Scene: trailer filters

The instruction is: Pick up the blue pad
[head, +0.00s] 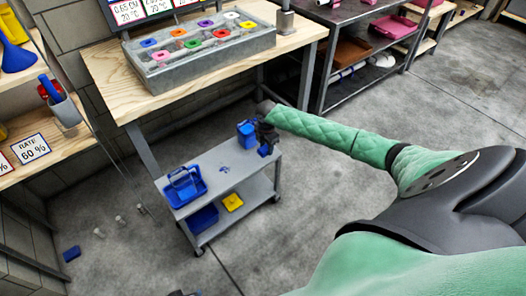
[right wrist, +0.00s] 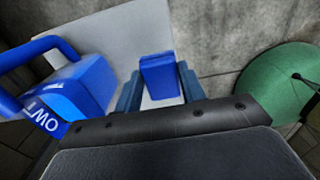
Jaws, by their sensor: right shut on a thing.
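The blue pad (right wrist: 160,76) is a small blue block. In the right wrist view it sits between the two dark blue fingers of my right gripper (right wrist: 160,90), which is shut on it. In the head view my right gripper (head: 266,141) is at the far right end of the grey cart (head: 220,178), low over its top. The pad is hard to pick out there, because the gripper and other blue parts crowd it. My left gripper is not in view.
A blue container (head: 246,133) stands close beside my right gripper. A blue handled caddy (head: 185,187) stands on the cart's near end. The lower shelf holds a yellow item (head: 232,202). A wooden bench (head: 110,75) with a grey tray (head: 205,55) stands behind.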

